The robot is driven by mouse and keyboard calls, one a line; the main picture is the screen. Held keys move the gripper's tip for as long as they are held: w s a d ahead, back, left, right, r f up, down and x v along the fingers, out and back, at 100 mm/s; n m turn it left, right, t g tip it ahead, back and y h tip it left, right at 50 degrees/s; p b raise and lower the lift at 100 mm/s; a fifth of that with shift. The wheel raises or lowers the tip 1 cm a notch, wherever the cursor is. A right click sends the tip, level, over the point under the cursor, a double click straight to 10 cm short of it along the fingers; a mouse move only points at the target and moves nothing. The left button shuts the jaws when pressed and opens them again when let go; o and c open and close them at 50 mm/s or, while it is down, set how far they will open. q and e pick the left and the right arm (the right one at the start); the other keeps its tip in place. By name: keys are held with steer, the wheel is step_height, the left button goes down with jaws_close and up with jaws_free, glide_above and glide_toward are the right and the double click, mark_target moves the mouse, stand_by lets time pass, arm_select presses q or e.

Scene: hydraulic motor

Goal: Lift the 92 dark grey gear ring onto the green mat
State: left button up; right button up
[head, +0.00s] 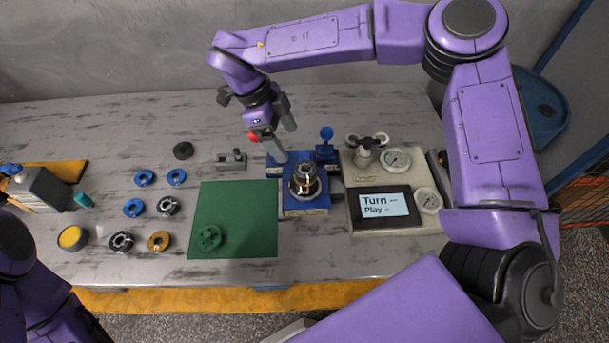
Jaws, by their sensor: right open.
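The green mat (237,196) lies in the middle of the table with a green round part (208,238) on its lower left. Left of the mat lie two dark grey toothed-looking rings, one upper (168,206) and one lower (121,242). A flat black-grey disc (182,150) lies farther back. No number is readable, so I cannot tell which is the 92 ring. A metal stack (304,182) stands in the blue fixture (306,208) right of the mat. My right gripper (283,138) is open and empty above the fixture's back left. My left gripper is out of view.
Several blue rings (133,208) and a brass ring (159,241) lie left of the mat. A gauge panel (396,225) stands right of the fixture. A small grey clamp-like block (231,160) sits behind the mat. A yellow-topped cup (72,238) stands far left.

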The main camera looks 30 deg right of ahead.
mark_target(304, 166)
steer(key=p+x, duration=0.1)
steer(key=x, duration=0.2)
steer(key=p+x, duration=0.1)
steer(key=x, duration=0.2)
steer(key=p+x, duration=0.1)
steer(key=x, duration=0.2)
steer(key=shift+s+d, duration=0.1)
steer(key=shift+s, duration=0.35)
steer(key=shift+d+f, duration=0.1)
steer(key=shift+f, duration=0.15)
steer(key=c, duration=1.4)
